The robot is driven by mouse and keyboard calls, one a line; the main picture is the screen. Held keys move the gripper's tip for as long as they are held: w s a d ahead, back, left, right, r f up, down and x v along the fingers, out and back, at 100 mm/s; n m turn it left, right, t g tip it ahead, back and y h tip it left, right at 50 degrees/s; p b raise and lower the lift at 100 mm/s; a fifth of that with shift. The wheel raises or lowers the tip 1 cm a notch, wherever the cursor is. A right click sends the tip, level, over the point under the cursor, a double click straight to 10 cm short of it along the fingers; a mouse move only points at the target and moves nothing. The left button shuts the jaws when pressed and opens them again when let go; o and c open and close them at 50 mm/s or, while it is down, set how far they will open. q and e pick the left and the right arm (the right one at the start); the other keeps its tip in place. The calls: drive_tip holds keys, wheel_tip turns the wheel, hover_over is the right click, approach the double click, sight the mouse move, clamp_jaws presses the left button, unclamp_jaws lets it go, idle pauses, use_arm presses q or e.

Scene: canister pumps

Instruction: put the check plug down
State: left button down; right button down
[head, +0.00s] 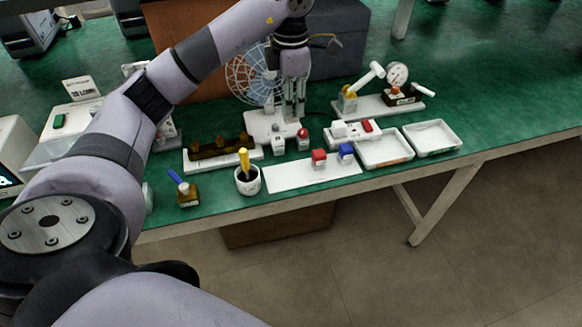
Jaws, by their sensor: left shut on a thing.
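My left gripper (293,113) hangs fingers-down over the green bench, in front of the blue-and-orange wire disc. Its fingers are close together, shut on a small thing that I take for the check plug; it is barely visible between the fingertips. Just below the fingers are a white base (262,125), a small pale block with a dark top (278,146) and a small block with a red knob (303,143). I cannot tell whether the held thing touches any of them. My right gripper is not in view.
White trays (432,138) and a gauge stand (376,106) are right.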

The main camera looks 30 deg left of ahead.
use_arm(q)
wheel_tip(320, 180, down, 19)
drive_tip(key=shift+p, duration=1.1)
drive_tip(key=shift+f, duration=0.15)
drive_tip(key=c, duration=1.6)
unclamp_jaws()
drive_tip(key=shift+c, duration=0.2)
drive_tip(key=o, duration=0.4)
